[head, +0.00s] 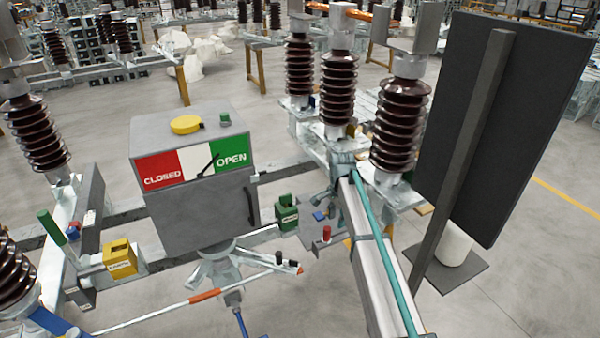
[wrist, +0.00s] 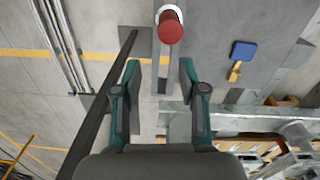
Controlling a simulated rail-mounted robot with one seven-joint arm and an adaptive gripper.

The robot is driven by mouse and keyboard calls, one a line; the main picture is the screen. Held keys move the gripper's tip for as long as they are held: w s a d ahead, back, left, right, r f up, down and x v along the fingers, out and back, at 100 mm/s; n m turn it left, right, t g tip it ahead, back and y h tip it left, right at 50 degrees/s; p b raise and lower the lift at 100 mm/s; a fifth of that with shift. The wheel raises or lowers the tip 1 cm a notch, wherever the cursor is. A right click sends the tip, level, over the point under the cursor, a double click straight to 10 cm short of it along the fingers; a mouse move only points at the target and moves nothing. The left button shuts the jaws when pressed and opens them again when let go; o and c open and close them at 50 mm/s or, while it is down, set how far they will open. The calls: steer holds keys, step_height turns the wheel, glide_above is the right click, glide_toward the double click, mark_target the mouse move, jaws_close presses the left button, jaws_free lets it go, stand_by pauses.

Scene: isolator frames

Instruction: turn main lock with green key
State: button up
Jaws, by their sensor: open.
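A grey cabinet (head: 195,200) stands left of centre in the head view, with a red CLOSED and green OPEN panel (head: 190,163) and a black pointer toward OPEN. A yellow disc (head: 186,124) and a small green piece (head: 225,119) sit on its top. A green block (head: 287,213) is on the rail to its right. I cannot tell which green part is the key, or which part is the main lock. My gripper (wrist: 160,70) is open and empty in the wrist view, its two teal fingers apart. I cannot make it out surely in the head view.
A red-topped cylinder (wrist: 170,27) lies beyond the fingertips; a blue piece with a yellow end (wrist: 242,52) is to its right. A yellow block (head: 120,259) is on the left rail. Brown insulators (head: 398,125) and a dark panel (head: 505,120) stand right.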

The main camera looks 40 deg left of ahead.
step_height(320, 180, up, 12)
steer(key=r+m, duration=0.1)
glide_above(286, 203)
steer(key=shift+w+a+f, duration=0.2)
steer(key=shift+w+f, duration=0.05)
step_height(286, 203, down, 10)
steer(key=b, duration=0.3)
steer(key=shift+f, duration=0.15)
jaws_close()
stand_by(0.4)
